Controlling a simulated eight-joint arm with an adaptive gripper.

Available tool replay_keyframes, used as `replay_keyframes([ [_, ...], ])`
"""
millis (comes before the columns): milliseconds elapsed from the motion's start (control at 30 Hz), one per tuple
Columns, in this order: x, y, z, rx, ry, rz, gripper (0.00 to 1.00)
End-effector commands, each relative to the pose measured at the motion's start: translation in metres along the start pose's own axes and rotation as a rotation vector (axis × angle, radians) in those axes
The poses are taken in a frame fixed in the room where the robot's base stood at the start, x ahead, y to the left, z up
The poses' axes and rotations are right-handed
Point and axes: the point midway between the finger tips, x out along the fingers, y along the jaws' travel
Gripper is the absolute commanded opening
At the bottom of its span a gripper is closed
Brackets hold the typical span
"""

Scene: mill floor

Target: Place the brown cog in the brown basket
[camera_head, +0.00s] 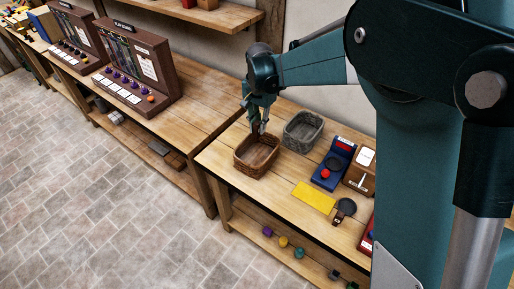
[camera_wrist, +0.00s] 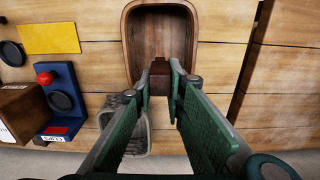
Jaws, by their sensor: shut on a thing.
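The brown basket (camera_head: 241,163) stands on the table and looks empty; in the wrist view its rim (camera_wrist: 130,45) shows beyond my fingertips. My gripper (camera_head: 259,128) hangs over the far edge of this basket, pointing down. In the wrist view my gripper (camera_wrist: 162,80) is shut on a small dark brown piece, the brown cog (camera_wrist: 160,75), held between the fingertips in front of the basket's near end. The fingers hide part of the cog, so its teeth do not show clearly. I cannot tell its exact height above the basket.
A grey basket (camera_head: 303,131) stands just right of the brown one. A blue device with a red button (camera_head: 333,164), a yellow sheet (camera_head: 314,197) and a black round pan-like item (camera_head: 345,208) lie further right. Several coloured pieces sit on the lower shelf (camera_head: 275,240).

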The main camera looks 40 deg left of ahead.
Motion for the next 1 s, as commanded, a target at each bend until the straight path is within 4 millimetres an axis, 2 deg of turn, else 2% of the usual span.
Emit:
replay_keyframes([
  [100,0.019,0.000,0.000,0.000,0.000,0.000,0.03],
  [200,0.028,0.000,0.000,0.000,0.000,0.000,0.03],
  [733,0.036,0.000,0.000,0.000,0.000,0.000,0.03],
  [867,0.047,0.000,0.000,0.000,0.000,0.000,0.03],
  [1000,0.066,0.000,0.000,0.000,0.000,0.000,0.03],
])
